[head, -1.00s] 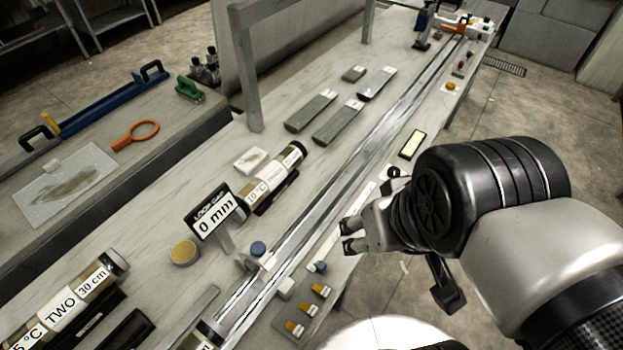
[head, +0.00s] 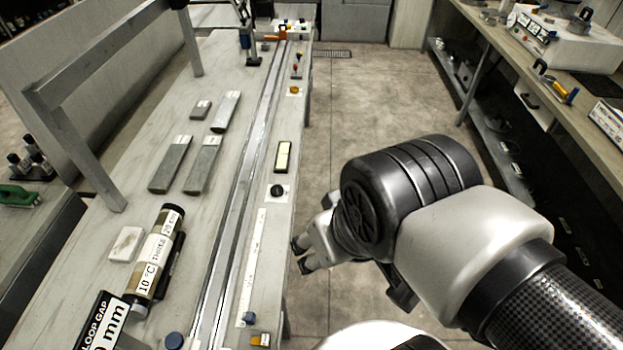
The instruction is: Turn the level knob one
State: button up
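A black round knob (head: 277,191) on a pale square plate sits on the right edge of the long bench (head: 150,105), just in front of a pale yellow display (head: 283,156). I cannot read any level mark on it. My gripper (head: 301,255) hangs beside the bench's right edge, nearer to me than the knob and apart from it. Its two fingers are spread with nothing between them. A white instrument (head: 550,47) with knob-like parts stands on the right-hand bench; its markings are too small to read.
A metal rail (head: 236,190) runs along the long bench. A labelled core tube (head: 158,250), a loop gap sign (head: 103,325) and grey slabs (head: 171,163) lie left of it. The floor (head: 375,100) between the benches is clear. The right-hand bench (head: 535,80) borders it.

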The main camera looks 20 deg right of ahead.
aim_at(278, 189)
jog(key=i+l+z, duration=0.1)
jog(key=i+l, duration=0.15)
jog(key=i, duration=0.15)
jog(key=i+l+z, duration=0.1)
jog(key=i+l, duration=0.15)
jog(key=i, duration=0.15)
